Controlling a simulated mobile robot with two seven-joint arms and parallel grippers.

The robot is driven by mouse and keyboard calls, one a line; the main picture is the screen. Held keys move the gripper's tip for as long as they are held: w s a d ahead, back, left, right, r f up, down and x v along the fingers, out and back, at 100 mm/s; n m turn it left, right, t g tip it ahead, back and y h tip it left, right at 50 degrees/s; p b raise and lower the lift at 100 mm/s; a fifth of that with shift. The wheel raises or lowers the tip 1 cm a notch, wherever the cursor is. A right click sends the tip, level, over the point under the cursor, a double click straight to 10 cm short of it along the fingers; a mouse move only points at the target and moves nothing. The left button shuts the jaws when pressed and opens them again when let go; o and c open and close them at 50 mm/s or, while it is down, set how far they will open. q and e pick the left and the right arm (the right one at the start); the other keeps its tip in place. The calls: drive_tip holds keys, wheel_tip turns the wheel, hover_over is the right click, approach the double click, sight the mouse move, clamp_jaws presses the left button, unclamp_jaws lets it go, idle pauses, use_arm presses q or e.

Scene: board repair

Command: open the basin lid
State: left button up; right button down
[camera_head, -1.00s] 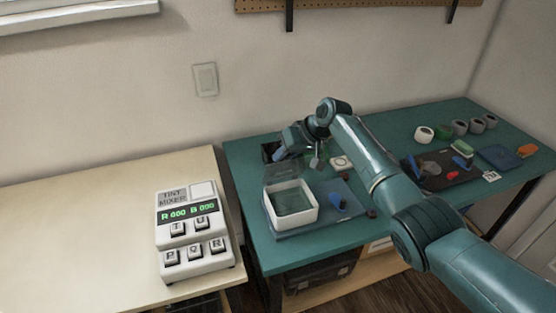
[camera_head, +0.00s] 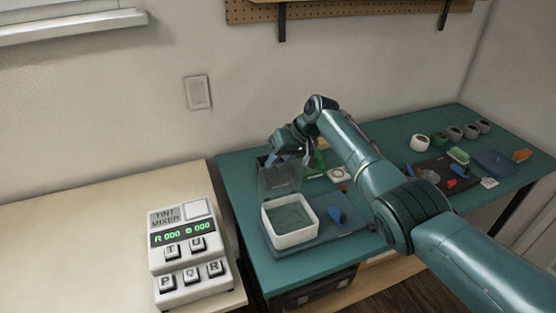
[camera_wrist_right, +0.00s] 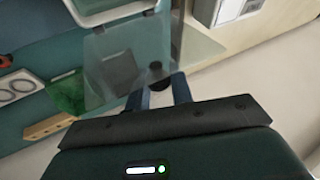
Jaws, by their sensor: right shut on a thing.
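The white basin (camera_head: 291,238) stands on a blue mat on the green table, its top open and grey-green inside. Its see-through lid (camera_head: 280,181) stands raised, close to upright, at the basin's back edge. My right gripper (camera_head: 291,157) is at the lid's upper edge. In the right wrist view, the lid (camera_wrist_right: 122,65) is a clear pane, and my right gripper's blue fingers (camera_wrist_right: 158,90) are shut on its dark knob (camera_wrist_right: 155,70). Part of the basin's rim (camera_wrist_right: 112,14) shows at the top of that view. My left gripper is not in view.
A tint mixer (camera_head: 188,250) with lettered keys stands on the pale table at left. A blue item (camera_head: 337,216) lies on the mat (camera_head: 352,235) right of the basin. Several grey rings and small parts sit at the far right, beyond my right arm.

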drive_tip(key=shift+f, duration=0.1)
drive_tip(key=c, duration=1.3)
unclamp_jaws()
drive_tip(key=v, duration=1.3)
drive_tip(key=shift+s+d, duration=0.1)
